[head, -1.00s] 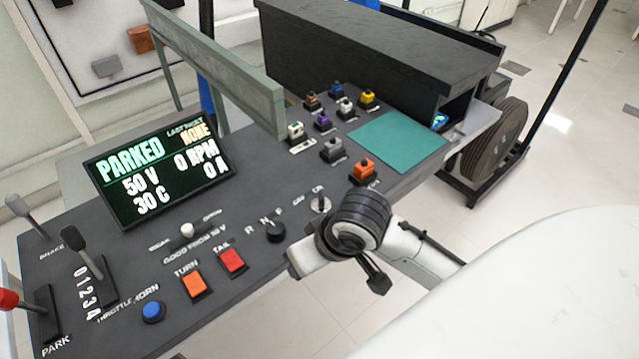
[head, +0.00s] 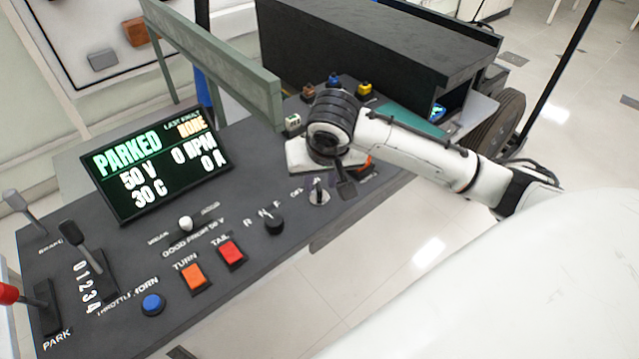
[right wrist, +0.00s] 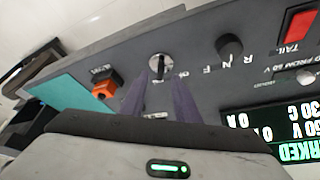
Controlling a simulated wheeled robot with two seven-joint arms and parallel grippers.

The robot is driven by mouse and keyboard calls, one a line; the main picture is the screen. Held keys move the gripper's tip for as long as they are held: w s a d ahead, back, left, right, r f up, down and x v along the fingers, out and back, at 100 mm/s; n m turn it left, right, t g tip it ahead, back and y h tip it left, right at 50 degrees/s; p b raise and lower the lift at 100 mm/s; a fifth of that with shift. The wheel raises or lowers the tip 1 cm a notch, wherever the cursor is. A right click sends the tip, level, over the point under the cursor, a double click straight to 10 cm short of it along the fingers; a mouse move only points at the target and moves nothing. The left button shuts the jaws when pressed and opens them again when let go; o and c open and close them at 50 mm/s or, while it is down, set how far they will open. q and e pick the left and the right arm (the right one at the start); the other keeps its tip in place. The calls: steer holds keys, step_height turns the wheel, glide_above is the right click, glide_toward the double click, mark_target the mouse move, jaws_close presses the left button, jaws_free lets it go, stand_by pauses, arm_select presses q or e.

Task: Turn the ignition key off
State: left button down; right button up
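The ignition key (head: 319,194) is a small silver piece in a round silver switch on the dark console, with OFF and ON lettering beside it. It also shows in the right wrist view (right wrist: 159,67), just beyond my right fingertips; I cannot tell which label it points to. My right gripper (right wrist: 160,84) is open, its two purple-grey fingers apart with nothing between them. My left gripper is not in view.
The black selector knob (head: 273,224), red TAIL button (head: 232,254) and orange TURN button (head: 195,279) are left of the key. An orange button (right wrist: 107,86) is close on the other side. The display (head: 158,167) reads PARKED. A green rail (head: 215,65) stands behind.

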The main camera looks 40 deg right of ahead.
mark_target(319, 187)
steer(key=shift+x, duration=1.65)
steer(key=shift+c, duration=0.2)
jaws_close()
